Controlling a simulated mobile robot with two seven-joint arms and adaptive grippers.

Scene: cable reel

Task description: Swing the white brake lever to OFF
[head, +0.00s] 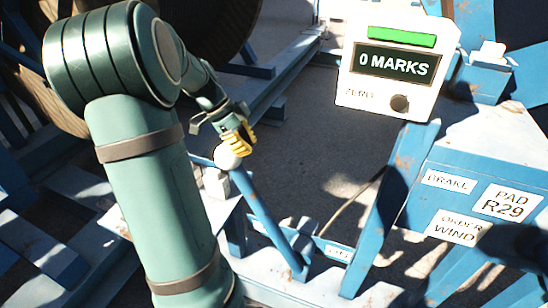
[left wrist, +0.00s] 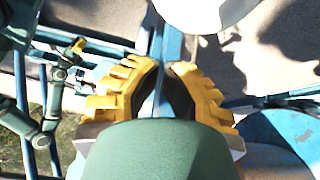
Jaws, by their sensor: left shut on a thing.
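The brake lever (head: 262,212) is a slanted blue bar with a white ball knob (head: 228,158) at its upper end. My left gripper (head: 238,138) comes in from the left, its yellow fingers right at the knob, shut on the lever's top. In the left wrist view the two yellow fingers of my left gripper (left wrist: 165,70) close around a narrow gap, with a thin blue bar between them. The grip itself is partly hidden. A partly hidden label (head: 338,252) stands by the lever's foot. In the left wrist view, my right gripper (left wrist: 76,48) is small at the left; its jaws are unclear.
A white counter box (head: 400,62) reading 0 MARKS stands on a blue post (head: 390,205). A blue cabinet (head: 435,205) with white signs is at the right. A large brown reel (head: 210,25) is behind my left arm. Grey floor shows between the frames.

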